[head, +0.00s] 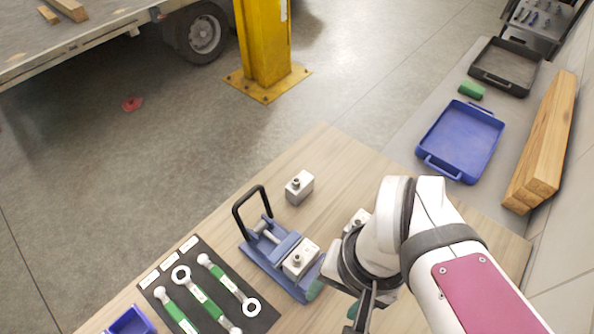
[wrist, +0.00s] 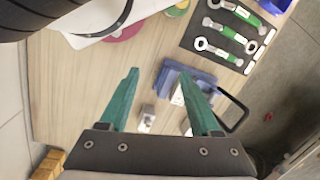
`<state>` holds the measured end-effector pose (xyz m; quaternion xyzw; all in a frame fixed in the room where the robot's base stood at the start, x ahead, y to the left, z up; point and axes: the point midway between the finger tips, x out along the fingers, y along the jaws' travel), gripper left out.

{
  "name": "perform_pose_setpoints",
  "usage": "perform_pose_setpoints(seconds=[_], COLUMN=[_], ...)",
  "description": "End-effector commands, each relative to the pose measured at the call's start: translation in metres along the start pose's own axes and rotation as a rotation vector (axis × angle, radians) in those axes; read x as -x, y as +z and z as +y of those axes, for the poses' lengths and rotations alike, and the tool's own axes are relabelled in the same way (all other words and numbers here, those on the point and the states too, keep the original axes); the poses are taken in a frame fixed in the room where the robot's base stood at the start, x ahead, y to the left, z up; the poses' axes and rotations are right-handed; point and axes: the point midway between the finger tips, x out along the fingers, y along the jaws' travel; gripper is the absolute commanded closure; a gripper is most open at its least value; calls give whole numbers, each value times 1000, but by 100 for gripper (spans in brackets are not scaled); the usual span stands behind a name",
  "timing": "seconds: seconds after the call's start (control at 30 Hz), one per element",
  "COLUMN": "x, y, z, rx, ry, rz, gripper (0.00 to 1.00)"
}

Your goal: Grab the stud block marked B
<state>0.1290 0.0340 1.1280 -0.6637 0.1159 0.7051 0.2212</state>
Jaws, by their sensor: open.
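Three grey stud blocks show in the head view; no letter is legible on any. One block (head: 299,187) stands alone on the wooden table behind the blue fixture (head: 262,262). A second block (head: 299,262) sits in the fixture. A third block (head: 356,221) is partly hidden by my arm; the wrist view shows it whole (wrist: 147,119). In the wrist view, my right finger partly covers the other two blocks. My gripper (wrist: 159,75) is open and empty, its teal fingers above the table. In the head view it is mostly hidden behind the arm beside the fixture.
A black upright handle (head: 248,208) rises from the fixture. A dark mat (head: 165,280) with green-handled wrenches lies at the left. A blue tray (head: 452,155), a black tray (head: 512,62) and wooden beams (head: 545,140) lie at the right. The table's back corner is clear.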

Motion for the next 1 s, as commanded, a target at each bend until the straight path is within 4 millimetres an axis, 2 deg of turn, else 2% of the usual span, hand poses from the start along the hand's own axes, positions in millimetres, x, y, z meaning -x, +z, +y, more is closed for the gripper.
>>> perform_pose_setpoints(seconds=[0.03, 0.1, 0.37, 0.47, 0.57, 0.67, 0.7, 0.8, 0.9, 1.0], x=[0, 0, 0, -6, -20, -37, -45, -71, -96, -115], y=[0, 0, 0, 3, 2, -4, -7, -4, 12, 29], z=[0, 0, 0, 0, -3, -16, -27, -63, -97, -118], rx=[0, 0, 10, 166, 551, 1049, 1256, 1736, 2082, 2271], ry=[0, 0, 6, 96, 323, 629, 766, 1126, 1451, 1671], rz=[0, 0, -4, -61, -174, -287, -323, -386, -404, -398], gripper=[25, 15, 15, 15, 15, 15, 15, 15, 15, 15])
